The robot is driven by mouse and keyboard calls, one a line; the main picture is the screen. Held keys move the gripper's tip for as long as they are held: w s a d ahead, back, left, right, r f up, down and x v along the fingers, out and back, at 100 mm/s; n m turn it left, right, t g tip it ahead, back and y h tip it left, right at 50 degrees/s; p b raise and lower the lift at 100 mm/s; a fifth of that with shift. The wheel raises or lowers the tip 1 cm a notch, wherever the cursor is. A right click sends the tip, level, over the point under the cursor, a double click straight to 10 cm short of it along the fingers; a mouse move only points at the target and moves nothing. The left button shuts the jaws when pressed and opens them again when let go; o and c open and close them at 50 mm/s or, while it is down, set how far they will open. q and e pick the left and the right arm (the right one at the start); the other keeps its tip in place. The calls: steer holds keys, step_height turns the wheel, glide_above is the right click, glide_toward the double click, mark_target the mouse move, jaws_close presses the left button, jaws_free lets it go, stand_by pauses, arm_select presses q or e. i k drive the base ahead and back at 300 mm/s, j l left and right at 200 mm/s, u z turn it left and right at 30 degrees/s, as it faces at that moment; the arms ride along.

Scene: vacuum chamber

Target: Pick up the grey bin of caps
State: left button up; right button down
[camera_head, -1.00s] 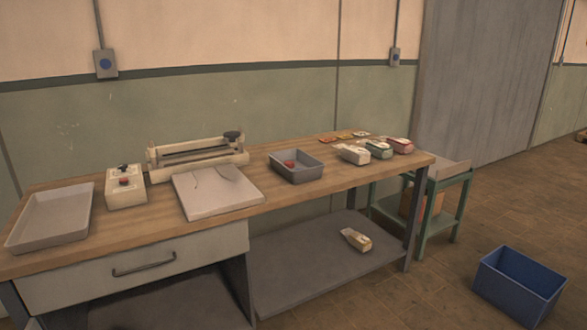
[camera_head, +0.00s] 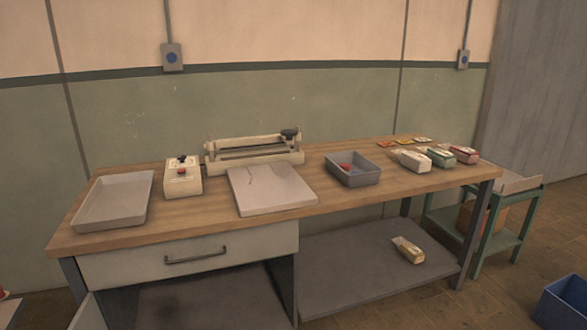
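The grey bin (camera_head: 354,178) stands on the wooden workbench, right of the middle, between a white pad and several small packages. It is a small open rectangular bin with a red item visible inside at its left part; whether there are other caps in it I cannot tell. Neither of my grippers shows in the head view.
On the workbench (camera_head: 230,221) stand a shallow grey tray (camera_head: 101,223), a control box with a red button (camera_head: 184,181), a sealer-like device (camera_head: 254,155), a white pad (camera_head: 272,206) and several packages (camera_head: 413,161). A green cart (camera_head: 500,238) and blue crate (camera_head: 566,318) are at right.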

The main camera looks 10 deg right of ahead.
mark_target(371, 174)
steer(key=i+l+u, duration=0.25)
steer(key=l+u, duration=0.25)
steer(key=l, duration=0.15)
steer(key=i+l+u, duration=0.1)
steer(key=l+u, duration=0.15)
steer(key=l, duration=0.15)
steer(key=l+u, duration=0.2)
steer(key=l, duration=0.2)
steer(key=i+l+u, duration=0.15)
steer(key=l, duration=1.6)
steer(key=l+u, duration=0.2)
steer(key=l, duration=1.6)
steer(key=i, duration=0.05)
